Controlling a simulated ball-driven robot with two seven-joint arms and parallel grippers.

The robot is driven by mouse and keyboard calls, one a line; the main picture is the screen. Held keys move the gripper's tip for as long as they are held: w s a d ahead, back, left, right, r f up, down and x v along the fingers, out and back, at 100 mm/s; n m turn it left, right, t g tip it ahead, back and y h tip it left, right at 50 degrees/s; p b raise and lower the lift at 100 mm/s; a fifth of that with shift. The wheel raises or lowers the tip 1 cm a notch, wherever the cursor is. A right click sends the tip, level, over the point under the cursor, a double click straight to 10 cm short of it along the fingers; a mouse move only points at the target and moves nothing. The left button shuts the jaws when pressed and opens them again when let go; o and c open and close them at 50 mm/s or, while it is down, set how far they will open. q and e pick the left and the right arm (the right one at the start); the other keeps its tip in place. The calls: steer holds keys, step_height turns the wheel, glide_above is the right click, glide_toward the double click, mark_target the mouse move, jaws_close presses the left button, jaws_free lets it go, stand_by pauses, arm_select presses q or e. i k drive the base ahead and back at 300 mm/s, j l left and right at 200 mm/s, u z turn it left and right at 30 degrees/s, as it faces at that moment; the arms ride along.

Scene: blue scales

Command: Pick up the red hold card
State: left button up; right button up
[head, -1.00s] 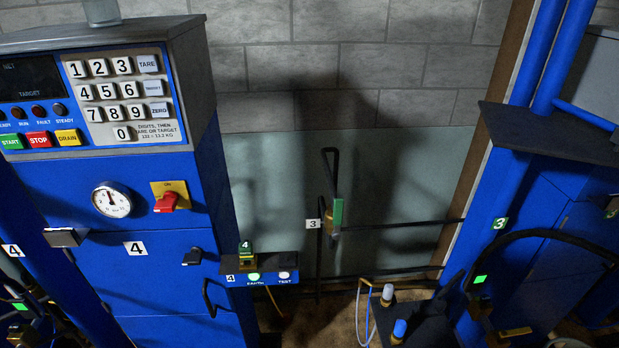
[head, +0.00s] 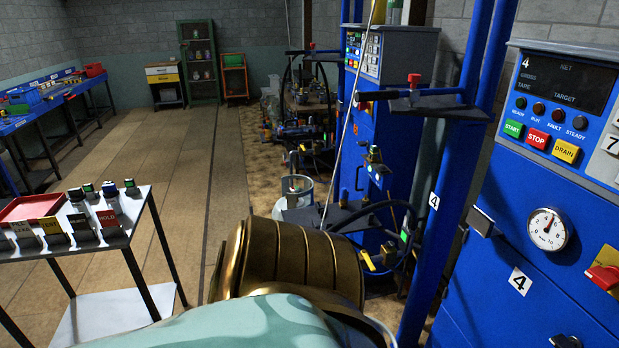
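The red hold card (head: 108,217) stands near the right end of a row of small cards in dark holders, on the white-topped table (head: 24,256) at the left. Its label reads HOLD. A yellow card (head: 50,226) and a dark green card (head: 79,224) stand to its left in the same row. Neither of my grippers shows. A gold ribbed and pale teal part of my own body fills the lower middle of the view, apart from the card.
A red tray (head: 34,207) and several small dark-topped items sit behind the cards. A blue scale cabinet (head: 490,270) marked 4 stands close at the right. A gas cylinder (head: 294,190) stands in the middle distance. Wooden floor (head: 190,165) lies open beyond the table.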

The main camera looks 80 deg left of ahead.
mark_target(107, 219)
steer(key=u, duration=4.05)
steer(key=i+j+z, duration=0.2)
steer(key=j, duration=0.15)
steer(key=i+j+z, duration=0.15)
steer(key=j, duration=0.25)
steer(key=i+j+z, duration=0.2)
steer(key=j, duration=0.2)
steer(key=k, duration=0.05)
